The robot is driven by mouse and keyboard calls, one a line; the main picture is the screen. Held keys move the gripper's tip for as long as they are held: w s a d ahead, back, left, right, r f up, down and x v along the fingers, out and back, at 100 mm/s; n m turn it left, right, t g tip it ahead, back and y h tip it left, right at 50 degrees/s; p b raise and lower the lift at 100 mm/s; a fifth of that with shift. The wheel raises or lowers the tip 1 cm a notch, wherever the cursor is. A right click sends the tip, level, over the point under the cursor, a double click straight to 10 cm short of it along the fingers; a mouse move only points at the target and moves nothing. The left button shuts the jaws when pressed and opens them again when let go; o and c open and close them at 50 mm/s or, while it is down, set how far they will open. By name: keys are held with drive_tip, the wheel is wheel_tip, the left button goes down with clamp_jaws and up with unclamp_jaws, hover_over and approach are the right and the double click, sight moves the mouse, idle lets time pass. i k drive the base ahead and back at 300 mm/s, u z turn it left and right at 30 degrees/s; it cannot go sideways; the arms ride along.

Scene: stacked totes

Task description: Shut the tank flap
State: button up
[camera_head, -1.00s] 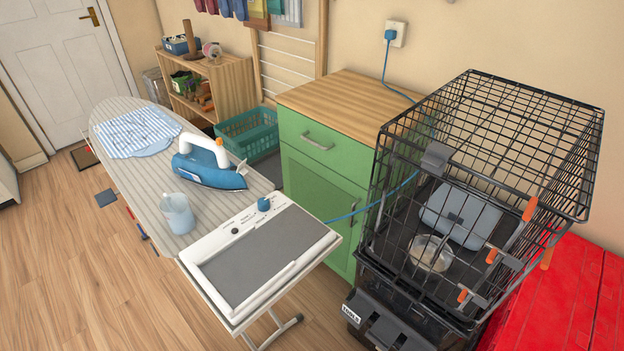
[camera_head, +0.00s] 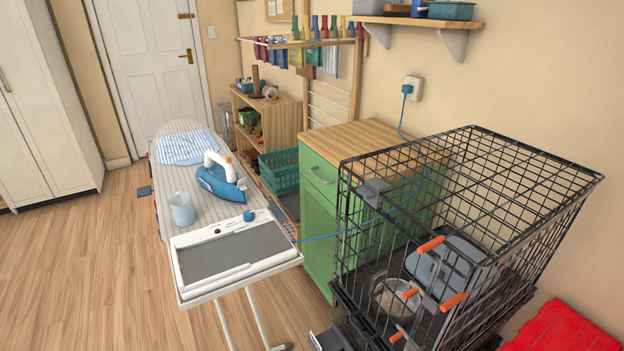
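A blue steam iron (camera_head: 221,187) with a white handle (camera_head: 216,163) rests on the striped ironing board (camera_head: 160,180). Its nose points right and toward me. A small pale piece (camera_head: 242,184) sticks up near the nose; it may be the tank flap, but it is too small to tell how far open it is. A translucent jug (camera_head: 182,210) stands on the board in front of the iron, to the left. My gripper is not in view.
A white panel with a grey pad (camera_head: 235,252) and a blue knob forms the board's near end. A blue cord runs to the wall socket (camera_head: 413,88). A black wire cage (camera_head: 470,200) stands right, before a green cabinet (camera_head: 320,225). Floor at left is clear.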

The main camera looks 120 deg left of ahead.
sight(240, 182)
drive_tip(key=u, duration=4)
drive_tip(key=k, duration=0.65)
drive_tip(key=u, duration=0.8)
drive_tip(key=i, duration=1.6)
drive_tip(key=z, duration=0.9)
